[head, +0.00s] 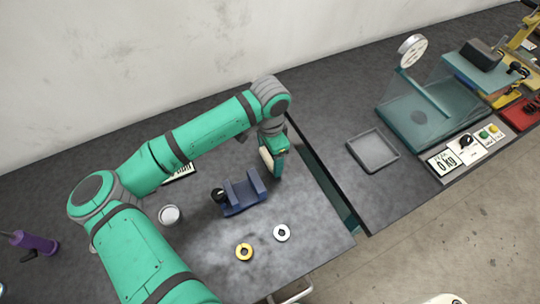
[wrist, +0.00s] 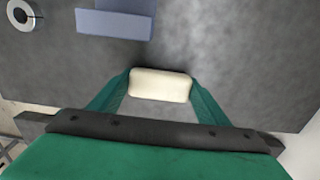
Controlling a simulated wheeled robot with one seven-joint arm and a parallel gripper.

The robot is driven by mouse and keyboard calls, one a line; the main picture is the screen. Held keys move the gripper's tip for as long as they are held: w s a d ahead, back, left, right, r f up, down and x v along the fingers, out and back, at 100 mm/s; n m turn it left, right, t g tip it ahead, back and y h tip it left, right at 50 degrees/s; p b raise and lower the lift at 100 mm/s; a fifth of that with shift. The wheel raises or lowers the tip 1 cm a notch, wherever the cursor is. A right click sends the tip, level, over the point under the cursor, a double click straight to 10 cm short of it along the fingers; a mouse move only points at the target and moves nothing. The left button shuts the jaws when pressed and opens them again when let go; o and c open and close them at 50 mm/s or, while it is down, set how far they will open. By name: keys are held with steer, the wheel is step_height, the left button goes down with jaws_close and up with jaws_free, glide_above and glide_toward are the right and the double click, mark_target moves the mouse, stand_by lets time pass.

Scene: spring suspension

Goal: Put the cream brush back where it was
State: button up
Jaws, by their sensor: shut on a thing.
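The cream brush (head: 265,160) is a pale rounded block at the end of my arm, partly hidden by my green gripper (head: 274,168) in the head view. In the wrist view the brush (wrist: 160,86) lies crosswise between the two green fingers of my gripper (wrist: 160,80), which are shut on its ends. The brush is over the dark grey bench, just beyond the blue cradle (head: 243,193). I cannot tell whether it touches the bench. The blue cradle (wrist: 115,22) also shows at the top of the wrist view, apart from the brush.
A silver ring (head: 282,233), a gold ring (head: 244,252) and a grey round container (head: 170,215) stand on the near bench. A gap separates it from the right bench, which holds a shallow grey tray (head: 373,163) and a teal test stand (head: 425,118).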

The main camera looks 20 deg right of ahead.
steer(key=o, duration=0.9)
steer(key=shift+f, duration=0.1)
steer(key=shift+o, duration=0.2)
step_height(320, 180, up, 12)
